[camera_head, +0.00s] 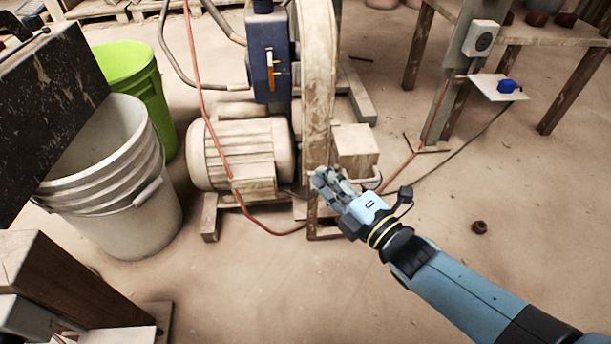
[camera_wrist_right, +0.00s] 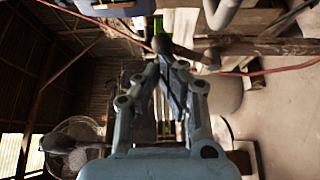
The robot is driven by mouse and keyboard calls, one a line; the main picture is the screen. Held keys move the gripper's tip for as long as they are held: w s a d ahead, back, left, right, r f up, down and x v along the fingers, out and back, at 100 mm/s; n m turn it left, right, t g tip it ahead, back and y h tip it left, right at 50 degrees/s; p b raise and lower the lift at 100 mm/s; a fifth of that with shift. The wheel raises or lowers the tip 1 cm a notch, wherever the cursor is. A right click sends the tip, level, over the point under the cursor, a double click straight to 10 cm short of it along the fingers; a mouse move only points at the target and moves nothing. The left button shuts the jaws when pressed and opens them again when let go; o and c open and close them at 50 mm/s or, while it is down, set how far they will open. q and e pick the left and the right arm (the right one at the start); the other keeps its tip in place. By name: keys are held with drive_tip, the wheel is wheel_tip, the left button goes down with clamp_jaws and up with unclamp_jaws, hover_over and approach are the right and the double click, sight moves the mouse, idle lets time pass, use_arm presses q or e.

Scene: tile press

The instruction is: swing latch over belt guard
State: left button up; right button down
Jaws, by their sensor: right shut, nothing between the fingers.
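The belt guard (camera_head: 318,85) is a tall, worn, beige-grey upright cover beside the motor in the head view. My right gripper (camera_head: 318,180) is shut and empty. In the head view it overlaps the lower part of the guard; I cannot tell whether it touches it. In the right wrist view, the closed fingertips (camera_wrist_right: 173,68) lie just below a dark bar with a rounded end (camera_wrist_right: 162,44). This bar may be the latch, but I cannot tell for sure. No latch shows clearly in the head view. My left gripper is not in view.
A ribbed motor (camera_head: 240,155) stands left of the guard, with a red cable (camera_head: 207,130) hanging over it. A blue box with an orange handle (camera_head: 271,70) is above. A white bucket (camera_head: 125,200) and a green bin (camera_head: 140,75) stand left. Floor at the right is mostly clear.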

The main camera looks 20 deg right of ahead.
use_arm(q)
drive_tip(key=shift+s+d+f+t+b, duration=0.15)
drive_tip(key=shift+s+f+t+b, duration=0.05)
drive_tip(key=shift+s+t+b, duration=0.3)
use_arm(e)
drive_tip(key=shift+s+d+f, duration=0.25)
drive_tip(key=shift+d+f, duration=0.25)
drive_tip(key=shift+d, duration=0.25)
drive_tip(key=shift+s+d+f, duration=0.2)
drive_tip(key=shift+d+f, duration=0.25)
drive_tip(key=shift+d, duration=0.25)
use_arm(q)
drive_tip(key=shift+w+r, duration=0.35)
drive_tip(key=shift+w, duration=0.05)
use_arm(e)
drive_tip(key=shift+d+f, duration=0.1)
drive_tip(key=shift+d, duration=0.05)
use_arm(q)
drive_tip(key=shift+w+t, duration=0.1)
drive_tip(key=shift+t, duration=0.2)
